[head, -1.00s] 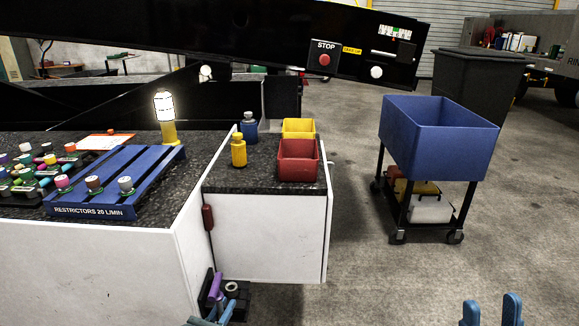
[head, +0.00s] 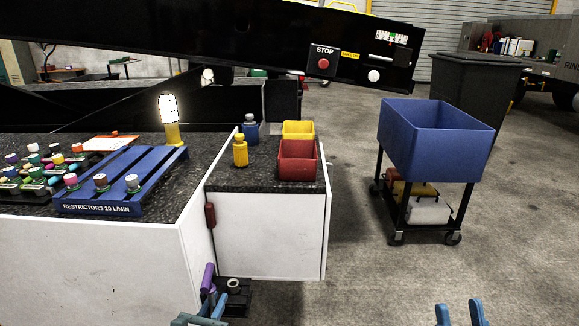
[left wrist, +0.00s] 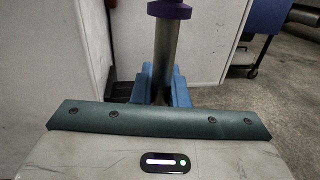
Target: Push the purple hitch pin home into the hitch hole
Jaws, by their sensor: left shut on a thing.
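The purple hitch pin (head: 208,277) stands near upright at the bottom of the head view, in front of the white cabinet. My left gripper (head: 214,306) is shut on it. The left wrist view shows the pin's purple collar (left wrist: 169,10) and grey shaft (left wrist: 165,50) between my blue left fingers (left wrist: 164,88). The black hitch block (head: 240,296) with a pale ring (head: 233,286) at its hole is just right of the pin in the head view. The pin's lower end is hidden by my gripper. My right gripper (head: 460,313) is open and empty at lower right.
The white cabinet (head: 265,235) stands close behind the pin, with a dark red handle (head: 210,215) on its edge. A blue bin on a black cart (head: 430,145) stands at the right. The floor (head: 360,285) between my grippers is clear.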

